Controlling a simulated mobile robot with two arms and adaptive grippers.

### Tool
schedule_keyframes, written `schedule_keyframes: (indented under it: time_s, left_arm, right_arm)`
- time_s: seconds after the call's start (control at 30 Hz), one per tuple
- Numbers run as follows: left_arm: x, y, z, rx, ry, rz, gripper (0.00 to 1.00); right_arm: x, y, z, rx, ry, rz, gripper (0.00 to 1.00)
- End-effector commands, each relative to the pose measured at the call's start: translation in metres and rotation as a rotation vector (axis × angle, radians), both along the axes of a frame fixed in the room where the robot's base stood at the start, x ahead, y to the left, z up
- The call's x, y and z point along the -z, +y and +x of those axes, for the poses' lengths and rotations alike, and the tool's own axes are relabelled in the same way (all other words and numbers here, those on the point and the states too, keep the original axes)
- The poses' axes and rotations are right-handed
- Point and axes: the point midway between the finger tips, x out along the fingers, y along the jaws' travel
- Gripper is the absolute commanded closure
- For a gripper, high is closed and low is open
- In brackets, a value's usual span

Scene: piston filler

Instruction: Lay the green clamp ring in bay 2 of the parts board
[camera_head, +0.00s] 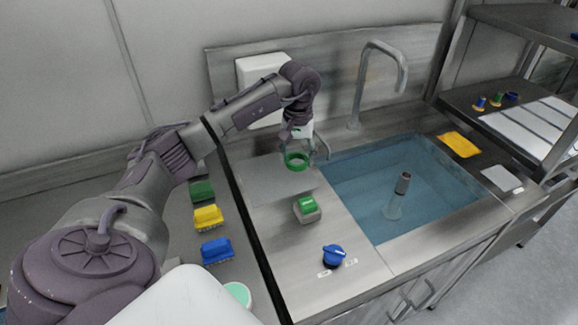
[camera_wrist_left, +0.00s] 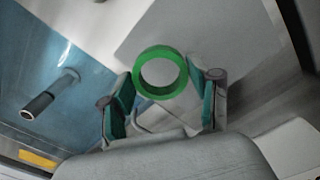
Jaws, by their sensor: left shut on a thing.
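The green clamp ring (camera_head: 296,161) is in my left gripper (camera_head: 298,148), above the counter just left of the sink. In the left wrist view the ring (camera_wrist_left: 161,72) shows between the tips of the two green-padded fingers (camera_wrist_left: 164,92), its open hole facing the camera. My left gripper is shut on it. A pale panel split by dark lines (camera_head: 520,132) lies on the right shelf; I cannot tell whether this is the parts board, and no bay numbers can be read. My right gripper is not in view.
The sink (camera_head: 400,190) holds blue water and a standing grey-topped pipe (camera_head: 402,184). A tall tap (camera_head: 372,75) rises behind it. A green block (camera_head: 307,208) and a blue knob (camera_head: 334,256) are on the counter. Green, yellow and blue brushes (camera_head: 208,216) line the left.

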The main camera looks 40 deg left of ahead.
Motion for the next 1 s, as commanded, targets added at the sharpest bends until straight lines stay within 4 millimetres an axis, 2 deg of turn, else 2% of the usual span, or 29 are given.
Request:
schedule_keyframes:
  time_s: [0.17,0.5,0.9,0.93,1.0]
  left_arm:
    - [0.011,0.015,-0.010,0.000,0.000,0.000,0.75]
    - [0.050,0.015,-0.010,0.001,0.000,-0.002,0.75]
    - [0.057,0.016,-0.010,0.001,-0.001,0.000,0.75]
    - [0.055,0.016,-0.010,0.001,-0.001,0.000,0.33]
    - [0.055,0.016,-0.010,0.001,-0.001,0.000,0.22]
  right_arm:
    - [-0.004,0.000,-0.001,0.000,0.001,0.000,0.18]
    - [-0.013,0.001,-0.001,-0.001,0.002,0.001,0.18]
    - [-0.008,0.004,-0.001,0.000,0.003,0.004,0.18]
    - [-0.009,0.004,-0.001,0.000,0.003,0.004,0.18]
    - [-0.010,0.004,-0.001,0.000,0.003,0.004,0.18]
